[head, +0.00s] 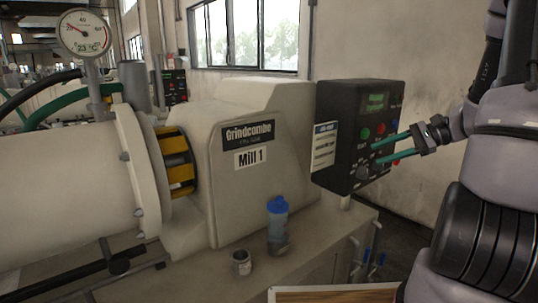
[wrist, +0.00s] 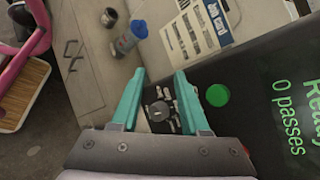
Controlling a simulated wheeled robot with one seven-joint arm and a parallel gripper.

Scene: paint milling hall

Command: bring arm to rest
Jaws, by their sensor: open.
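My gripper (head: 376,153) is open and empty in front of the black control box (head: 338,110) of Mill 1. Its two teal fingers point at the box face. In the wrist view, a dark rotary knob (wrist: 158,110) shows between the fingers of my gripper (wrist: 160,76); I cannot tell whether they touch it. A green button (wrist: 217,95) lies just right of the fingers. The box display (wrist: 295,120) reads "Ready" and "0 passes". The upper part of my arm stands at the right of the head view.
The pale mill housing (head: 265,170) fills the middle. A blue-capped bottle (head: 277,210) and a small cup (head: 241,262) stand on the ledge below. A wood-topped surface (head: 335,295) is at the bottom edge.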

